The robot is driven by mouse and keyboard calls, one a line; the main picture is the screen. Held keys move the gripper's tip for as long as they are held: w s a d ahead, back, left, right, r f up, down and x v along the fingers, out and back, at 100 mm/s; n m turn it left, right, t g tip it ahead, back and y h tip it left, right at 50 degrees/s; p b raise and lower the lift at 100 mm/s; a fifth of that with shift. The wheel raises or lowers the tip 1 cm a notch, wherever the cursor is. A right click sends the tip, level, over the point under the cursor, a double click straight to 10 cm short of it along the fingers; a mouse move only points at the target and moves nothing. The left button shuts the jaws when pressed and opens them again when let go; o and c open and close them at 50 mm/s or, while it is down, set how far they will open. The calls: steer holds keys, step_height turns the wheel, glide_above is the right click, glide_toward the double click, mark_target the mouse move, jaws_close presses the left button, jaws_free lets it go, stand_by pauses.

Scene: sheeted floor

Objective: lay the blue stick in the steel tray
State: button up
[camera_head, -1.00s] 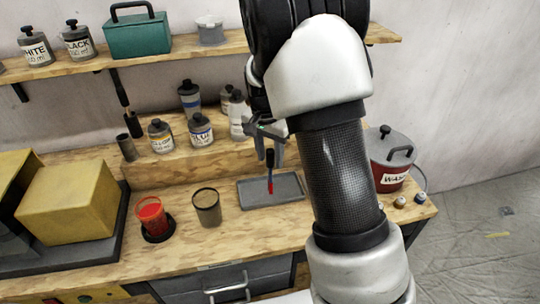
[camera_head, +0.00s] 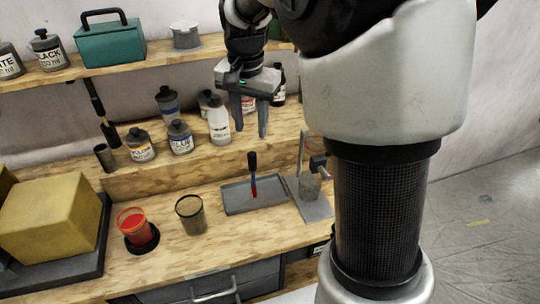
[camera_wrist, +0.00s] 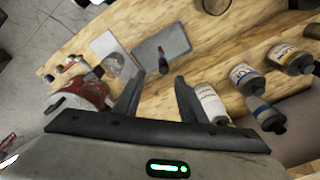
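The blue stick (camera_head: 254,180) has a dark upper end, a blue middle and a red lower end. Its red end is over the steel tray (camera_head: 233,196), a shallow grey tray on the bench. Its dark end reaches past the tray's back edge in the head view. It also shows over the tray in the wrist view (camera_wrist: 163,62); I cannot tell whether it lies flat or leans. My gripper (camera_head: 250,128) is open and empty, above and behind the tray, apart from the stick. Its two spread fingers also show in the wrist view (camera_wrist: 158,84).
A cup of red paint (camera_head: 132,222) and a grey-brown cup (camera_head: 191,214) stand left of the tray. A metal plate with a clear vessel (camera_head: 309,188) stands right of it. Several bottles, including a white one (camera_head: 219,122), stand on the raised step behind.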

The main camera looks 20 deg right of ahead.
steer(key=s+r+n+t, duration=0.2)
steer(key=s+n, duration=0.2)
steer(key=s, duration=0.7)
steer(key=s+r+n+t, duration=0.2)
steer(key=s+r+n, duration=0.1)
steer(key=s, duration=0.8)
steer(key=shift+s+n, duration=0.25)
steer(key=shift+n, duration=0.15)
steer(key=shift+d, duration=0.1)
